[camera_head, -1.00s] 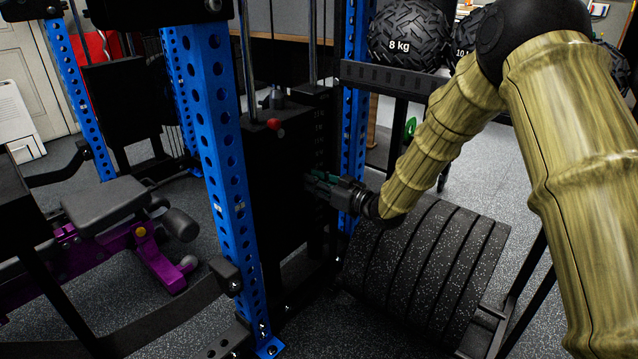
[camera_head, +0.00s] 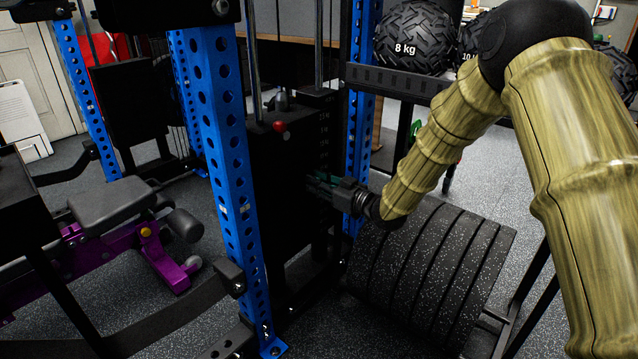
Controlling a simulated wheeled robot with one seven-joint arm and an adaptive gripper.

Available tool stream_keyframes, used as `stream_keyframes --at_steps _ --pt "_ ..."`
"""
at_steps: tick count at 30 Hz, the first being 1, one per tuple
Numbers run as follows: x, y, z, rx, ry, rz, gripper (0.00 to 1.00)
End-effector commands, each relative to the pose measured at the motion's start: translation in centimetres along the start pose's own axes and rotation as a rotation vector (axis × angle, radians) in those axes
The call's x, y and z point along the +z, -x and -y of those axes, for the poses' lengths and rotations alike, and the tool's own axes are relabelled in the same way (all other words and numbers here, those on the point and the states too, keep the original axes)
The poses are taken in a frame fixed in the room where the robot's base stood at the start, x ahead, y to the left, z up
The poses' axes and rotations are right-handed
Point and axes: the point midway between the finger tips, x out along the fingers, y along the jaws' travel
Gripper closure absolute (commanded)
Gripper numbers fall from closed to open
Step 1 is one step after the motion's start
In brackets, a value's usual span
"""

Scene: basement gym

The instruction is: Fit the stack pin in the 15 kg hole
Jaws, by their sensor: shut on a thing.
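The black weight stack (camera_head: 285,180) stands between blue uprights, with small pale markings down its right-hand face that are too small to read. My gripper (camera_head: 318,186) is at that face, below the readable band of markings. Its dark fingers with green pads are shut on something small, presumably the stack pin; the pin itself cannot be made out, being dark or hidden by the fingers. I cannot tell whether it is in a hole, and the 15 kg hole cannot be picked out. A red knob (camera_head: 280,126) shows near the top of the stack.
A blue upright (camera_head: 232,160) stands left of the stack, another (camera_head: 358,130) just behind my gripper. Thick black plates (camera_head: 430,270) sit in a rack below my forearm. An 8 kg ball (camera_head: 412,38) rests on a shelf behind. A purple-framed bench (camera_head: 115,205) is at left.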

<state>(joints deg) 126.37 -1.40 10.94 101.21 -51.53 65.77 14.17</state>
Motion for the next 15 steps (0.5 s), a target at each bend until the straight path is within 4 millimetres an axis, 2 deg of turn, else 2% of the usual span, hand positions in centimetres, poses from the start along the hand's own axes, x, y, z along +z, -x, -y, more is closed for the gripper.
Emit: stream_keyframes --at_steps 3,4,8,15 --pt "-0.14 -0.09 -0.02 0.0 0.0 0.0 1.0" --pt "-0.08 -0.09 -0.02 0.0 0.0 0.0 0.79" --pt "-0.02 -0.09 -0.01 0.0 0.0 0.0 0.56" --pt "0.0 -0.08 -0.01 0.0 0.0 0.0 0.56"
